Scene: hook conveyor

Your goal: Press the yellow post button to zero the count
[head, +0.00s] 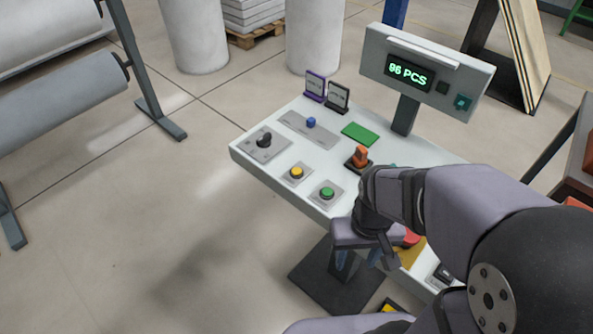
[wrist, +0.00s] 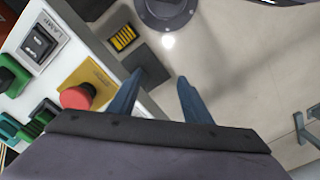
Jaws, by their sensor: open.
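A yellow round button (head: 297,172) sits on a grey square plate on the console's near left part, beside a green button (head: 327,193). A display head (head: 428,70) on a grey post reads what looks like "86 PCS" or "96 PCS". It has a dark button and a teal button on its face. My gripper (wrist: 160,82) is open and empty, with its two blue fingers apart. In the head view it hangs by the console's front edge, to the right of and below the yellow button. The yellow button is not in the wrist view.
A red mushroom button (wrist: 76,97) on a yellow plate lies close to my gripper. An orange lever (head: 360,156), a black knob (head: 264,141), a small blue knob (head: 311,122) and two small upright cards (head: 327,92) stand on the white console (head: 250,155).

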